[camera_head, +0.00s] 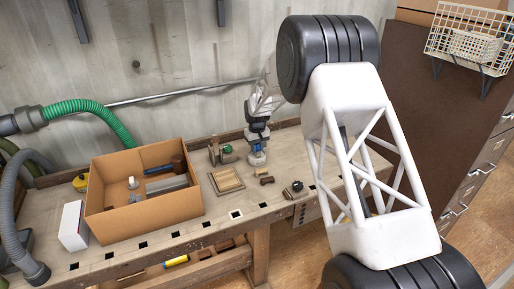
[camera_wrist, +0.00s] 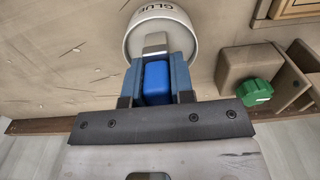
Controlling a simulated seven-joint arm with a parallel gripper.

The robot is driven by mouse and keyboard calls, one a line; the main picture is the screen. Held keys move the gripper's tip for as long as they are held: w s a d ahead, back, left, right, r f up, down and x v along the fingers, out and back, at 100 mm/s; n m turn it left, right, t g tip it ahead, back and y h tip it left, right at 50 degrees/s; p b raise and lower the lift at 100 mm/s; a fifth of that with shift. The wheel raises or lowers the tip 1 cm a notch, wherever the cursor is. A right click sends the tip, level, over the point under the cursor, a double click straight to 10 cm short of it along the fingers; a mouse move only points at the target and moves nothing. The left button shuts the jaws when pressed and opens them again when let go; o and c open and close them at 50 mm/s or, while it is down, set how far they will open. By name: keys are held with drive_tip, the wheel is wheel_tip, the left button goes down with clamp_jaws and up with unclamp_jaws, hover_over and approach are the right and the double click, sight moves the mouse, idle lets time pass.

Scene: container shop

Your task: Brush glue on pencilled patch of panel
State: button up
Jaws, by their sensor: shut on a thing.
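My gripper (camera_wrist: 156,85) is shut on a blue-handled brush (camera_wrist: 156,82) with a metal ferrule. A pale round pot marked GLUE (camera_wrist: 176,25) is just beyond the fingertips, with the ferrule over its near side in the wrist view. The bristles are not visible, so I cannot tell whether they are in the pot. In the head view my gripper (camera_head: 257,140) is right above the pot (camera_head: 257,159) on the bench. A framed wooden panel (camera_head: 227,181) lies left of the pot; its corner shows top right in the wrist view (camera_wrist: 296,9). No pencilled patch can be made out.
A wooden piece with a green knob (camera_wrist: 255,92) is close beside my gripper. A large cardboard box (camera_head: 146,212) with tools fills the bench's left. A small brown block (camera_head: 267,180) and a dark-knobbed item (camera_head: 295,190) lie near the front edge.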

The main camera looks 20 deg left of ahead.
drive_tip(key=shift+f, duration=0.4)
idle(1.6)
drive_tip(key=shift+r, duration=3.6)
drive_tip(key=w+d+f+m, duration=0.1)
drive_tip(key=w+d+m, duration=0.1)
drive_tip(key=d, duration=0.7)
drive_tip(key=w+d+f+m, duration=0.2)
drive_tip(key=d, duration=0.7)
drive_tip(key=w+d+f+m, duration=0.1)
drive_tip(key=w+d+m, duration=0.1)
drive_tip(key=d, duration=0.8)
drive_tip(key=shift+w+f, duration=0.15)
drive_tip(key=shift+w, duration=0.35)
drive_tip(key=d+f+m, duration=0.2)
drive_tip(key=d+m, duration=0.1)
drive_tip(key=d, duration=0.9)
drive_tip(key=s+d+f+m, duration=0.1)
drive_tip(key=d+m, duration=0.2)
drive_tip(key=d, duration=1)
drive_tip(key=shift+s+f, duration=0.3)
drive_tip(key=shift+f, duration=0.1)
drive_tip(key=shift+a, duration=0.1)
